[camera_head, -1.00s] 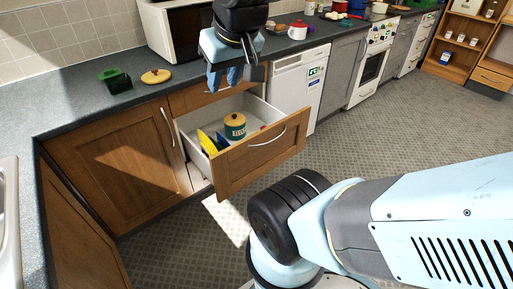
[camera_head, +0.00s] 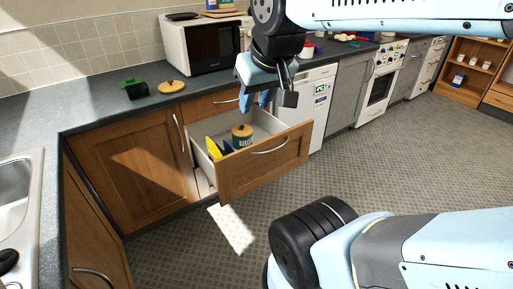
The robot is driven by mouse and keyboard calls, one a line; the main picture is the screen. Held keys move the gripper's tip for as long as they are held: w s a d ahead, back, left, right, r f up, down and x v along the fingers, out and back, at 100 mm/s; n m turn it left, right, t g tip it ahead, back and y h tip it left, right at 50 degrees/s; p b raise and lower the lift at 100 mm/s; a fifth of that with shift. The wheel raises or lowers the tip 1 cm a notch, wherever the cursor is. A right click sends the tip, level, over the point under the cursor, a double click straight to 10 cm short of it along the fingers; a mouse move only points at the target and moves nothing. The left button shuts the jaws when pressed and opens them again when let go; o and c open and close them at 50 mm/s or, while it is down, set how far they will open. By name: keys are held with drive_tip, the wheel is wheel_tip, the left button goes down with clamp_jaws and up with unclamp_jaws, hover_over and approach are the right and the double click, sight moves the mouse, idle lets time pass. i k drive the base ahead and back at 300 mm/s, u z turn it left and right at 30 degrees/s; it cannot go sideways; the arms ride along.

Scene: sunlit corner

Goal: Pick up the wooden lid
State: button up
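A round wooden lid (camera_head: 172,86) with a small knob lies flat on the grey counter, left of the microwave. A green pot (camera_head: 242,141) with a similar wood-coloured lid (camera_head: 242,130) on top stands in the open drawer. My gripper (camera_head: 256,101) hangs fingers down above the back of the open drawer, in front of the counter. Its two blue fingertips appear apart with nothing between them. It is well to the right of the lid on the counter and above the pot.
The pulled-out drawer (camera_head: 266,164) juts into the room and also holds yellow and blue items. A dark green container (camera_head: 135,90) stands left of the counter lid. The microwave (camera_head: 208,44) stands to its right. The counter in front is clear.

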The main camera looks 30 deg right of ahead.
sight(171, 86)
drive_tip(key=z, duration=0.35)
drive_tip(key=i, duration=1.1)
drive_tip(key=z, duration=0.55)
drive_tip(key=i, duration=0.5)
drive_tip(key=u, duration=1.95)
drive_tip(key=k, duration=0.85)
drive_tip(key=u, duration=0.05)
drive_tip(key=i, duration=0.1)
drive_tip(key=z, duration=0.4)
